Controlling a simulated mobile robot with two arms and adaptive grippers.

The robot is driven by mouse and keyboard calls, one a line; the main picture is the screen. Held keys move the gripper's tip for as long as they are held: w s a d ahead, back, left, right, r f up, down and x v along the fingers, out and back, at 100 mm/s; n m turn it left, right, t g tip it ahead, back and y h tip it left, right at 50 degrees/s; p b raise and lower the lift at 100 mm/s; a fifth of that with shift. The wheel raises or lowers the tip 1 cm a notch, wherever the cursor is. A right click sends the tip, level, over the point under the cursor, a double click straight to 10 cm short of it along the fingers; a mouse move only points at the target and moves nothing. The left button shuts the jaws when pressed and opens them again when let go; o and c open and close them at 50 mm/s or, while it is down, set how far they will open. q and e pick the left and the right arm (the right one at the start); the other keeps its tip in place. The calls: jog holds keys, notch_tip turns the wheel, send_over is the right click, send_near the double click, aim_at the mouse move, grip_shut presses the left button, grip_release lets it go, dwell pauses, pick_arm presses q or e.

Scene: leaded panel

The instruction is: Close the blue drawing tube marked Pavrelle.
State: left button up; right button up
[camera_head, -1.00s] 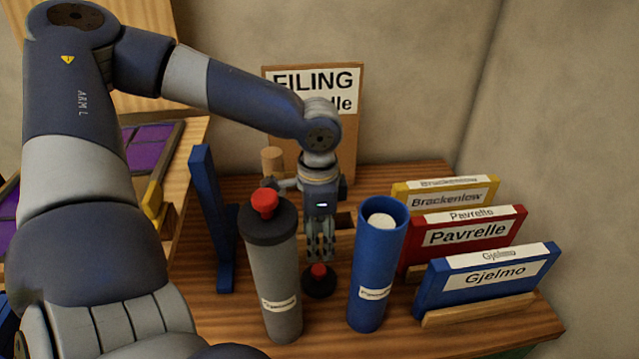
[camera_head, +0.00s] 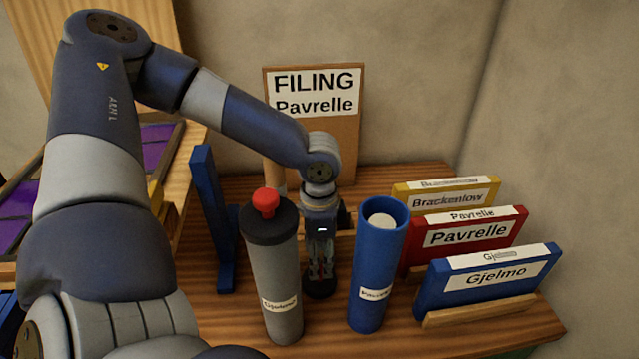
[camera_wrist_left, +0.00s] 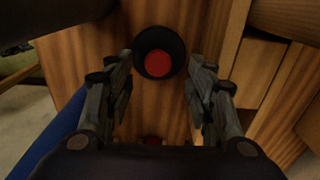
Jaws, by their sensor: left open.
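The blue drawing tube (camera_head: 378,265) stands upright on the desk, its top open and a pale roll (camera_head: 382,221) showing inside. Its small label is hard to read. A black cap with a red knob (camera_wrist_left: 158,52) lies on the desk between the blue tube and the grey tube; in the head view the cap (camera_head: 319,291) is mostly hidden by my gripper. My left gripper (camera_head: 320,274) points down just above the cap, fingers open. In the left wrist view the cap shows between and just beyond the fingertips (camera_wrist_left: 160,68). My right gripper is not in view.
A grey tube (camera_head: 274,285) with a black cap and red knob stands close left of my gripper. A blue upright stand (camera_head: 212,215) is further left. Yellow, red (camera_head: 470,237) and blue (camera_head: 490,280) labelled folders stand at right. A "FILING Pavrelle" board (camera_head: 345,140) is behind.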

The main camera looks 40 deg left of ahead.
aim_at(322, 289)
pick_arm(q)
jog(key=shift+d+f, duration=0.1)
jog(key=shift+f, duration=2.55)
jog(key=shift+s, duration=0.1)
jog(key=c, duration=1)
